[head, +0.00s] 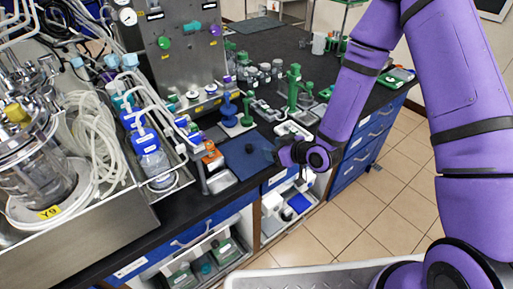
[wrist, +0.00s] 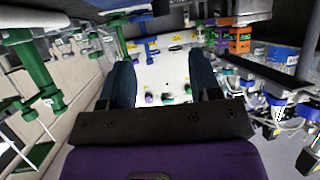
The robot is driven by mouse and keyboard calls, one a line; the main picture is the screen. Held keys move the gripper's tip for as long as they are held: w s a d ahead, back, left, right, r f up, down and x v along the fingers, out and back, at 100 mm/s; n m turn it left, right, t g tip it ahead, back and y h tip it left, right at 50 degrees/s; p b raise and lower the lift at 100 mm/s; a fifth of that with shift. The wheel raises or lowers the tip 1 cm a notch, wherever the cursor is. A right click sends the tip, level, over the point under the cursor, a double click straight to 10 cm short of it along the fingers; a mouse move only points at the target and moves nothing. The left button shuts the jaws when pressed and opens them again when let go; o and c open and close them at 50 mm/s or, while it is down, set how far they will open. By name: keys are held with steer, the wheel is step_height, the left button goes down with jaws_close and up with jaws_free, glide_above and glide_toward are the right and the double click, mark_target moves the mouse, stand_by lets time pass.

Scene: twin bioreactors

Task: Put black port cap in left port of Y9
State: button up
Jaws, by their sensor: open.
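A vessel with a yellow Y9 label (head: 49,212) stands at the left in the head view; its left port cannot be made out. My gripper (head: 283,154) is just right of that mat, over the bench's front edge. In the wrist view my gripper (wrist: 162,62) has its two dark fingers wide apart with nothing held between them. Beyond them a pale panel (wrist: 155,72) shows small coloured caps and yellow labels, too small to read.
A steel panel (head: 176,60) with green and purple caps stands behind the mat. Blue-capped bottles (head: 152,158) and coiled tubing (head: 95,135) fill the left. Green fittings (head: 294,85) and trays crowd the bench behind my gripper. The tiled floor (head: 345,215) is clear.

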mark_target(247, 145)
steer(key=x, duration=0.5)
steer(key=shift+x, duration=2.75)
steer(key=shift+s+a+f, duration=0.1)
steer(key=shift+s, duration=0.1)
steer(key=c, duration=1.1)
steer(key=shift+o, duration=0.2)
